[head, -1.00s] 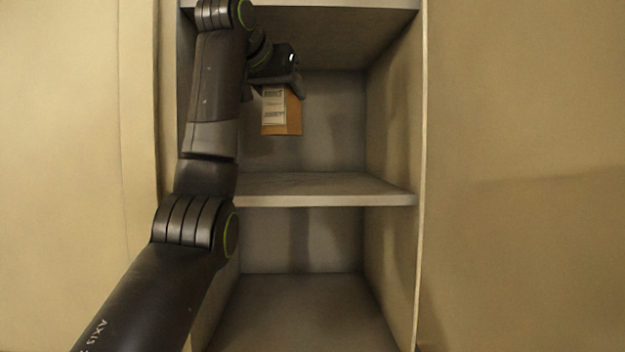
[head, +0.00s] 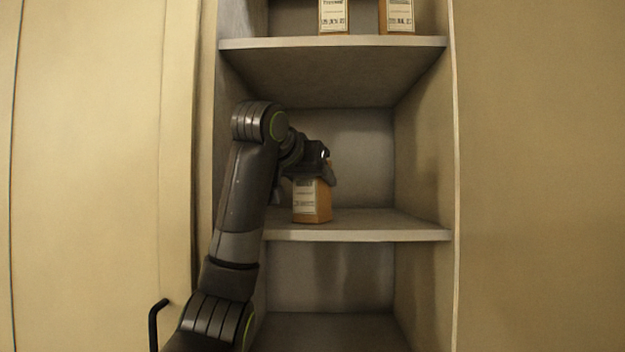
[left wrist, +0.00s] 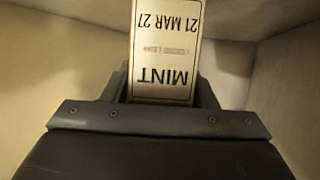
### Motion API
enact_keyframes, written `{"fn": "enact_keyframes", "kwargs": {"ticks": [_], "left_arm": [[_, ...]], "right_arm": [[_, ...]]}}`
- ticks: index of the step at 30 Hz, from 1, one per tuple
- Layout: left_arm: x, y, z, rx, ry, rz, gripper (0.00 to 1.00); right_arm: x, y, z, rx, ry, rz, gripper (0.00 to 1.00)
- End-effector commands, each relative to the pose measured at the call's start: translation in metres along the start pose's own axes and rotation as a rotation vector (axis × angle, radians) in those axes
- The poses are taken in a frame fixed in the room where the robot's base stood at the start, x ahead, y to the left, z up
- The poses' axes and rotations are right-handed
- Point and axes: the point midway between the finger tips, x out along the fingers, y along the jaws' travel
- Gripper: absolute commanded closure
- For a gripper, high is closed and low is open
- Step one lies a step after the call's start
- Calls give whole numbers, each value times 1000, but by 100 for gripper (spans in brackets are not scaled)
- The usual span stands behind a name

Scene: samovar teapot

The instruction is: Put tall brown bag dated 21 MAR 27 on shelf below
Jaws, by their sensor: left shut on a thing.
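A tall brown bag (head: 320,203) with a white label is in my left gripper (head: 312,176). In the left wrist view the label of the bag (left wrist: 164,52) appears upside down and reads MINT and 21 MAR 27. The gripper is shut on the bag's top from above. The bag is upright, its bottom at or just above the middle shelf (head: 350,235); I cannot tell if it touches. My right gripper is not in view.
Two similar labelled bags stand on the upper shelf, one on the left (head: 333,15) and one on the right (head: 397,15). The middle shelf is clear to the right of the held bag. A black door handle (head: 153,322) is at lower left.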

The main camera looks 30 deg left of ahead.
Motion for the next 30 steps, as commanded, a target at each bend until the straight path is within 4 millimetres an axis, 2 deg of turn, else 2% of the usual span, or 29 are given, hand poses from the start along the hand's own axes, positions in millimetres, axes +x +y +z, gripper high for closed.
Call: {"fn": "enact_keyframes", "kwargs": {"ticks": [8, 9, 13, 25, 30], "left_arm": [[1, 0, 4, 0, 2, 0, 74], [1, 0, 3, 0, 1, 0, 44], [1, 0, 2, 0, 0, 0, 26], [-2, 0, -4, 0, 1, 0, 26], [-31, 0, 0, 1, 7, 0, 26]], "right_arm": [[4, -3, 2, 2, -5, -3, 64], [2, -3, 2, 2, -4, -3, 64], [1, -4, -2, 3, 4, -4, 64], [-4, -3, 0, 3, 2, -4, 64], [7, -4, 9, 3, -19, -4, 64]]}}
